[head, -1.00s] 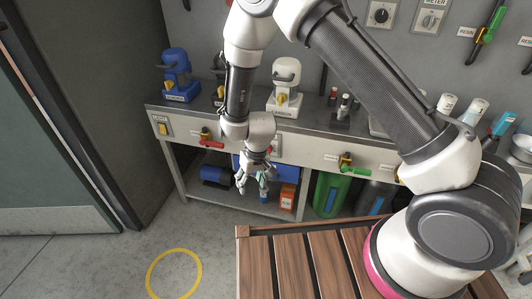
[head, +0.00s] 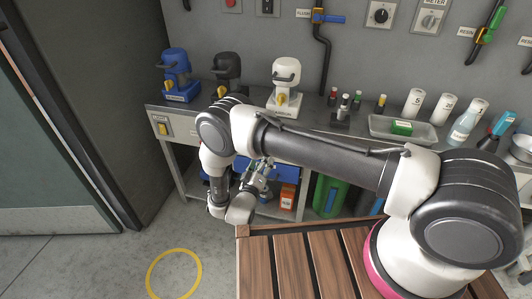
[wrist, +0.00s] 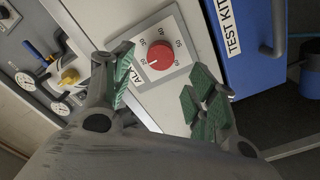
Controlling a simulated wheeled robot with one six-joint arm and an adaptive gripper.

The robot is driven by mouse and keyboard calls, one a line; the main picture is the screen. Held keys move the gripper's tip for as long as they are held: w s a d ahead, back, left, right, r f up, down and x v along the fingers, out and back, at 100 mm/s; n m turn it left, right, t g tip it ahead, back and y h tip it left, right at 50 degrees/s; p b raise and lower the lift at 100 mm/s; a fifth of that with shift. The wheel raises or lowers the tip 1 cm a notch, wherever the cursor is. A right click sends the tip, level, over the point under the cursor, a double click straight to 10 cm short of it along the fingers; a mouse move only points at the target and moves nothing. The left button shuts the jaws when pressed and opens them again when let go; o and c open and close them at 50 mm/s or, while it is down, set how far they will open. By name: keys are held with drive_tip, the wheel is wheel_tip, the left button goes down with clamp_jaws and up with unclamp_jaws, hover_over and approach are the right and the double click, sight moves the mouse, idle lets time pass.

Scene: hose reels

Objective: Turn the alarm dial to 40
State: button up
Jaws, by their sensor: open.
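The alarm dial (wrist: 160,54) is a round red knob on a pale square plate with numbers around it, in the upper middle of the wrist view. A small white mark shows on its left side, toward the low numbers; its exact reading is too small to tell. Part of the plate's "ALA" label is hidden by a finger. My gripper (wrist: 166,88) is open and empty, its green-padded fingers on either side of the view below the dial, apart from it. In the head view my gripper (head: 262,170) is at the bench front, and the dial is hidden there.
A blue test kit box (wrist: 245,50) with a handle is right of the dial. Gauges (wrist: 25,80) and a yellow knob are at left in the wrist view. The wooden slatted table (head: 300,265) is below my arm. Bottles and a tray (head: 380,127) stand on the bench.

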drive_tip(key=x, duration=0.7)
drive_tip(key=c, duration=1)
